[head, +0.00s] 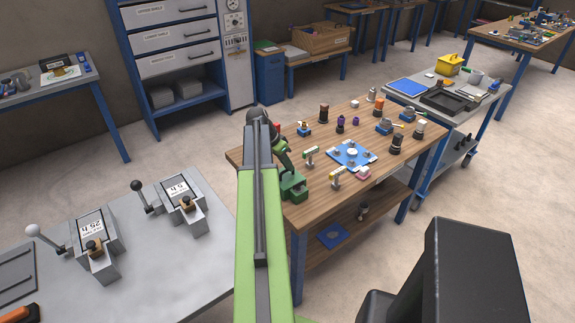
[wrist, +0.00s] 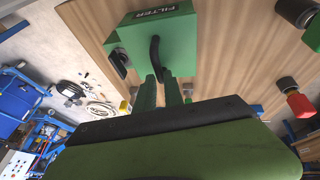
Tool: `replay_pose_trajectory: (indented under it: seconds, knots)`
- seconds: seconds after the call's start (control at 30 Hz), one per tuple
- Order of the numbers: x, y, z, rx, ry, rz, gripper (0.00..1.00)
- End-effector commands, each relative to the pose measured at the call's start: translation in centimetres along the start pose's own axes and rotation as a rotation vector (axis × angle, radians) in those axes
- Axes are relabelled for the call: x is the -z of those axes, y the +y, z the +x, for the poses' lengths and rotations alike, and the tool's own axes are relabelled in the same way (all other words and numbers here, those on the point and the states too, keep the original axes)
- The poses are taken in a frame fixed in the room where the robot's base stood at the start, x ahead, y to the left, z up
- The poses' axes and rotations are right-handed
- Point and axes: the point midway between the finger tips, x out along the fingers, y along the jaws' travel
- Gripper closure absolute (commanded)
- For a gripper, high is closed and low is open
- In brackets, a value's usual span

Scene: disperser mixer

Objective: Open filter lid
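The filter is a green box with "FILTER" lettering. It stands at the near left of the wooden table in the head view (head: 293,187) and fills the top middle of the wrist view (wrist: 172,45). A curved black handle (wrist: 155,55) runs down its face toward me; I see no open gap at the lid. My gripper (wrist: 161,82) has two green fingers reaching to the handle's lower end, one on each side. Whether they press on it is not clear. In the head view my arm partly hides the gripper, which is just above the filter.
The wooden table (head: 405,165) holds several small parts and a blue plate (head: 352,155). In the wrist view a red-capped part (wrist: 299,105) is right of the fingers. A grey bench (head: 150,255) with levers stands at left.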

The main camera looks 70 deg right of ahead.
Motion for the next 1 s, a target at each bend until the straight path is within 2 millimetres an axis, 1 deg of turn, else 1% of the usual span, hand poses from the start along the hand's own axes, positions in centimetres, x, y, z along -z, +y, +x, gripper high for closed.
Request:
replay_pose_trajectory:
  seconds: [0.03, 0.07, 1.0]
  knots:
    - [-0.02, 0.03, 0.0, -0.001, 0.0, 0.0, 0.96]
    - [-0.02, 0.03, 0.0, -0.001, 0.0, 0.0, 1.0]
    - [-0.12, 0.16, 0.0, -0.005, -0.002, 0.0, 1.0]
